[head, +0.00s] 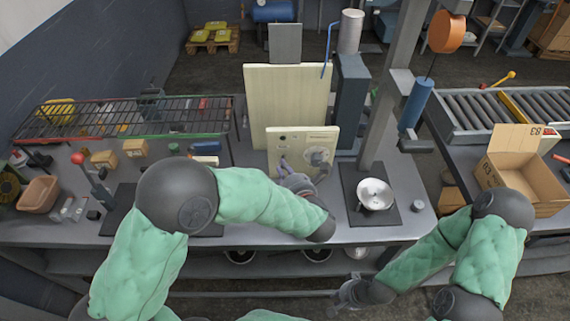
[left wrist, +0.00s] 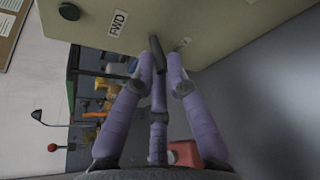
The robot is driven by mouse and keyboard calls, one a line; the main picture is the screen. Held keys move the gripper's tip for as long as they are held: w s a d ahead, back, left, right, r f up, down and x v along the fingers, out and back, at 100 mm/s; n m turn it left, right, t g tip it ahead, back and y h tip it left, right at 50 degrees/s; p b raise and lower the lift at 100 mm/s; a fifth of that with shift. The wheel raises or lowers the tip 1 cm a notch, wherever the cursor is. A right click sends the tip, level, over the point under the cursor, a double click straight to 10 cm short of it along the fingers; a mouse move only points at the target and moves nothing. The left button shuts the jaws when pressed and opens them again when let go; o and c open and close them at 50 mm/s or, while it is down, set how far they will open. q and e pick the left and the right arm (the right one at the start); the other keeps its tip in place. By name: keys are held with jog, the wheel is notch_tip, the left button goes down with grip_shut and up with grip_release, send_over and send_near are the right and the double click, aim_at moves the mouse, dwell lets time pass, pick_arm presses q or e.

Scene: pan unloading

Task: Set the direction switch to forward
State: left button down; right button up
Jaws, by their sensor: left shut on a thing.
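The cream control panel (head: 292,140) stands upright on the bench, with a round dial (head: 319,156) on its right half. The left wrist view shows its face close up, with a FWD label (left wrist: 118,23) and a second label (left wrist: 183,44) I cannot read. The dark direction switch lever (left wrist: 157,58) stands out between the two labels. My left gripper (head: 284,168) is at the panel's lower left; its purple fingers (left wrist: 162,82) are closed around the lever. In the head view the lever is hidden. My right gripper (head: 348,298) is low in front of the bench, away from the panel; its fingers are too small to judge.
A metal pan (head: 375,194) sits on a dark mat right of the panel, near a grey post (head: 390,110). A wire rack (head: 120,118) and small boxes are at the left. An open cardboard box (head: 520,180) is at the right, below a roller conveyor (head: 480,112).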

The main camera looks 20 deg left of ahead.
pick_arm(q)
jog(key=shift+w+a+r+m+g+h+p, duration=0.2)
jog(key=shift+r+g+h+p, duration=0.65)
jog(key=shift+p, duration=2.1)
jog(key=shift+w+d+r+m+g+h+p, duration=0.1)
jog(key=shift+d+r+m+g+p, duration=0.2)
jog(key=shift+g+p, duration=1.95)
jog(key=shift+w+a+r+m+g+h+p, duration=0.25)
jog(key=shift+r+g+h+p, duration=0.2)
jog(key=shift+p, duration=3.25)
jog(key=shift+s, duration=0.15)
jog(key=c, duration=1.3)
grip_release()
jog(key=shift+r, duration=0.15)
jog(key=v, duration=1.1)
jog(key=shift+s+d+r, duration=0.1)
jog(key=shift+d+r, duration=0.15)
jog(key=shift+d, duration=0.05)
